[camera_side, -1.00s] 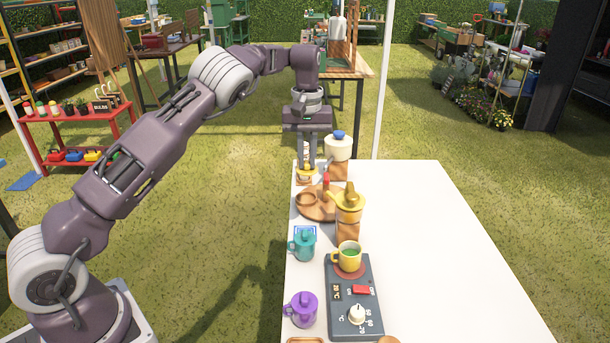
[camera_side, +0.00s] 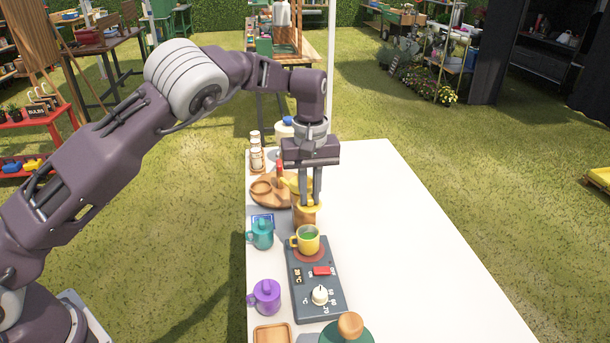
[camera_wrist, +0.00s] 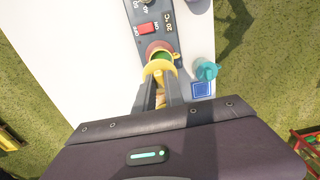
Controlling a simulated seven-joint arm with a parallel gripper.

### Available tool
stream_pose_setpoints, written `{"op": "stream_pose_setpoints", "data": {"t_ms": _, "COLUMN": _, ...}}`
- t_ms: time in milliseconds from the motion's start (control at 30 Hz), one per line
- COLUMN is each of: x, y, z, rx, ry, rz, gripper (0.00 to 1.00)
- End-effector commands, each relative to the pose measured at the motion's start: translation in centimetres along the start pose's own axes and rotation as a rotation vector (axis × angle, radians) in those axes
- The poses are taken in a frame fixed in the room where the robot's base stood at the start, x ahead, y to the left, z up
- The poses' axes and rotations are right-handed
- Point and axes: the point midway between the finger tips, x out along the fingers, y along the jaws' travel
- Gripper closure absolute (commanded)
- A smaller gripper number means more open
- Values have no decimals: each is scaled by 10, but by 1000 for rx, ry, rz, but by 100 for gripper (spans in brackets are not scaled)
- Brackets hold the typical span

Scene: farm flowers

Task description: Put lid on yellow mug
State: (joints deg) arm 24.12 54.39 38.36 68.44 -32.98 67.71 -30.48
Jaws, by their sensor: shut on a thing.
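The yellow mug (camera_side: 306,242) stands upright on the red round pad of the dark grey heating plate (camera_side: 318,290), with green liquid inside and no lid on it. My gripper (camera_side: 311,198) points down and is shut on the yellow lid (camera_side: 309,207). The lid hangs behind and above the mug in the side view, apart from it. In the wrist view the lid (camera_wrist: 158,67) is between my fingertips, and the mug (camera_wrist: 174,55) shows partly behind it, with the green liquid beyond the lid's edge.
A teal lidded mug (camera_side: 261,234) and a purple lidded mug (camera_side: 266,297) stand left of the plate. A yellow pot (camera_side: 294,184) on a wooden block is partly hidden behind my gripper. A round wooden tray (camera_side: 257,198) lies further back. The white table (camera_side: 410,250) is clear on the right.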

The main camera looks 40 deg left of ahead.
Motion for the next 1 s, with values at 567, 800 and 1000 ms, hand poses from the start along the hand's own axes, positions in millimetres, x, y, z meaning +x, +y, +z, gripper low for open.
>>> {"op": "stream_pose_setpoints", "data": {"t_ms": 567, "x": 59, "y": 0, "z": 0, "rx": 0, "ry": -1, "rz": 0, "gripper": 100}}
{"op": "stream_pose_setpoints", "data": {"t_ms": 800, "x": 71, "y": 0, "z": 0, "rx": 0, "ry": 0, "rz": 1, "gripper": 100}}
{"op": "stream_pose_setpoints", "data": {"t_ms": 1000, "x": 72, "y": 0, "z": 0, "rx": 0, "ry": 1, "rz": 2, "gripper": 100}}
